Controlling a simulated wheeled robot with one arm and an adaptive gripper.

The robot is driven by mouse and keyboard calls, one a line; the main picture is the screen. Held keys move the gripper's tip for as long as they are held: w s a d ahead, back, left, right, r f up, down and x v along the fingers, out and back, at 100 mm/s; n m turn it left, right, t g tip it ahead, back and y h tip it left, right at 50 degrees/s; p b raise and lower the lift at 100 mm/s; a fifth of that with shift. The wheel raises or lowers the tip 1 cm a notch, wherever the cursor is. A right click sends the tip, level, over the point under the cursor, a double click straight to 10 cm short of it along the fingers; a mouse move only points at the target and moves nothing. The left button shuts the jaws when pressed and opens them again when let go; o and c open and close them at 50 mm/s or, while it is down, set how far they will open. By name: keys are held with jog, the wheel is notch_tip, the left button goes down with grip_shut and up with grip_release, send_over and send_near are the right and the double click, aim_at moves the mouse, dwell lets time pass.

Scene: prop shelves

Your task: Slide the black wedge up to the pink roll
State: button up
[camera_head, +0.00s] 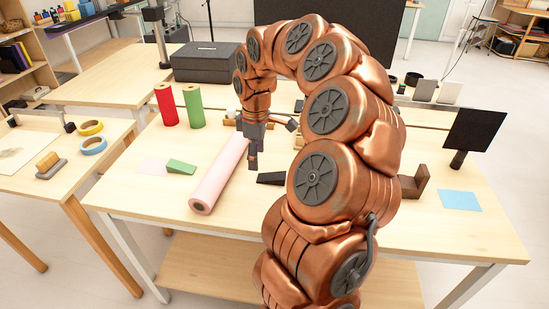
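The pink roll (218,176) lies on its side on the wooden table, running from the front left towards the back right. The black wedge (271,178) lies on the table to the right of the roll, with a gap of bare table between them. Its right end is partly hidden by my arm. My gripper (253,164) points down beside the right side of the roll, close to the wedge's left. I cannot tell whether it touches the roll or the table. Its fingers are small and dark, and their opening is not clear.
Red (166,105) and green (194,106) rolls stand behind. A brown block (415,183), blue sheet (460,200) and black panel (474,130) are at right. The table's front is clear.

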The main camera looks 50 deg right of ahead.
send_over(274, 176)
notch_tip(274, 176, down, 3)
jog(key=shift+d+f, duration=0.1)
jog(key=shift+f, duration=0.05)
jog(key=shift+f+p, duration=0.35)
jog(key=shift+f, duration=3.45)
jog(key=c, duration=1.1)
jog(key=o, duration=0.5)
jog(key=shift+c, duration=0.2)
jog(key=c, duration=0.5)
jog(key=shift+w+a+p, duration=0.4)
jog(key=shift+w+a, duration=0.15)
jog(key=shift+w, duration=0.65)
jog(key=shift+w+a+p, duration=0.4)
jog(key=shift+w+a, duration=0.1)
jog(key=shift+w, duration=0.7)
jog(key=shift+w+a+p, duration=0.4)
jog(key=shift+w+a, duration=0.15)
jog(key=shift+w, duration=0.65)
jog(key=shift+w+d, duration=0.2)
jog(key=shift+d, duration=0.15)
